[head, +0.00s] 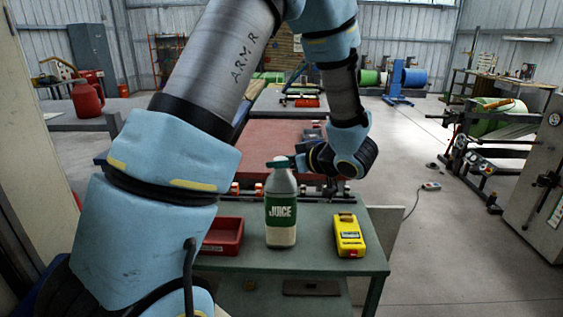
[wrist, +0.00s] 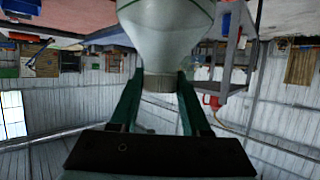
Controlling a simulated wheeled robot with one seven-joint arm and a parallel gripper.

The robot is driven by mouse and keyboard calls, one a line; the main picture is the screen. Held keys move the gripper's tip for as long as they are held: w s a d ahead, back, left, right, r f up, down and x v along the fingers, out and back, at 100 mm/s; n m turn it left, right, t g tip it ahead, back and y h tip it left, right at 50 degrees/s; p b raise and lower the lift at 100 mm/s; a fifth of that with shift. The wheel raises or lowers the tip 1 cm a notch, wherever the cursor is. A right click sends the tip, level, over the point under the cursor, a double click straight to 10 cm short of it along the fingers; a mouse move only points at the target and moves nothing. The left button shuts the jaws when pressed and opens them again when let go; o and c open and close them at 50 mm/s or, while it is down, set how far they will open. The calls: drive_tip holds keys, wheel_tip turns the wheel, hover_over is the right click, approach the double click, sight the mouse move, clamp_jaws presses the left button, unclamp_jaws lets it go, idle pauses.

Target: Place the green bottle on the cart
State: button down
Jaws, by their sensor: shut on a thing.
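The green bottle (head: 281,212), white with a green JUICE label, is upright over the green top of the cart (head: 320,259). I cannot tell whether its base touches the top or hangs slightly above it. In the wrist view, the two green fingers of my gripper (wrist: 159,82) close on both sides of the neck of the bottle (wrist: 165,32). The base is outside the wrist view.
A red bin (head: 222,236) sits left of the bottle on the same top, and a yellow device (head: 349,235) lies to its right. Small gaps separate them from the bottle. A red-topped table (head: 262,148) stands behind. Open floor (head: 440,255) lies to the right.

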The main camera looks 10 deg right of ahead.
drive_tip(key=shift+f, duration=0.1)
drive_tip(key=shift+c, duration=1.8)
unclamp_jaws()
drive_tip(key=b+v, duration=0.2)
drive_tip(key=v, duration=1)
